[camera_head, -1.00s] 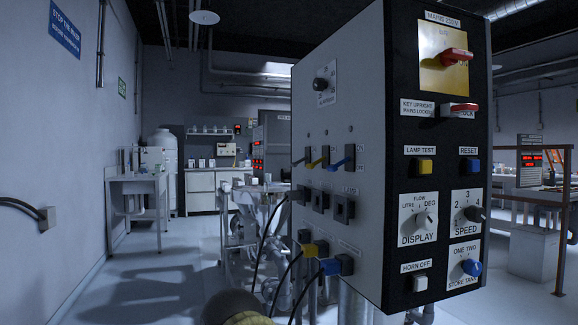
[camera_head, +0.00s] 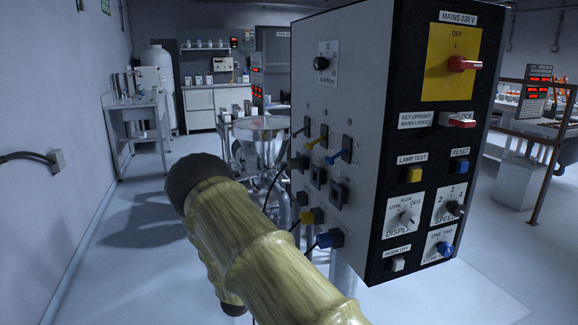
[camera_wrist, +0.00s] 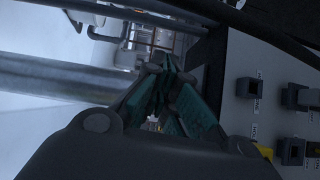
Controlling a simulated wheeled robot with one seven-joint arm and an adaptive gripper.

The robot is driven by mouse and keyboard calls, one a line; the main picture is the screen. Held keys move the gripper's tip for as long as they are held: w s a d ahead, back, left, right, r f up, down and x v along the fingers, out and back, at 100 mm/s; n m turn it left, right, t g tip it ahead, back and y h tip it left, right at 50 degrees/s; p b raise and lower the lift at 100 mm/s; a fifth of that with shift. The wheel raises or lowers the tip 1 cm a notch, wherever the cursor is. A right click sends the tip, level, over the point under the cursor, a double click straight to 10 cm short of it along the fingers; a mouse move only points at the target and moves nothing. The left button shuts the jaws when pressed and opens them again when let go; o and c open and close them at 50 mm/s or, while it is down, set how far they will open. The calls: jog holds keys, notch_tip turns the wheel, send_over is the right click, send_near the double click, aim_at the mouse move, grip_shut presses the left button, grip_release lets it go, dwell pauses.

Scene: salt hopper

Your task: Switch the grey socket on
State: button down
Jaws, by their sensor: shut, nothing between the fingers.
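The three lever switches sit in a row on the cabinet's light side face: the grey one (camera_head: 303,128) at the far end, then the yellow-levered (camera_head: 315,141) and the blue-levered one (camera_head: 337,155). The grey lever sticks out sideways; its on/off position is too small to tell. The head view does not show the fingers.
The cabinet's black front (camera_head: 420,150) carries a red mains switch (camera_head: 464,63), knobs and buttons. Black cables hang below the plugs. A metal hopper (camera_head: 262,128) stands behind the cabinet. The floor at left is clear, with a bench (camera_head: 140,105) beyond.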

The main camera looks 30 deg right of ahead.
jog(key=w+r+m+g+h+p, duration=0.35)
jog(key=r+m+g+p, duration=0.3)
jog(key=r+m, duration=1.05)
jog(key=m+g+y+p, duration=0.1)
jog(key=m+g+p, duration=0.5)
jog(key=m+p, duration=0.15)
send_near(289, 160)
notch_tip(289, 160, up, 4)
jog(key=shift+s+b, duration=0.1)
jog(key=shift+b, duration=0.2)
jog(key=shift+p+x, duration=2.05)
jog(key=shift+x, duration=2.9)
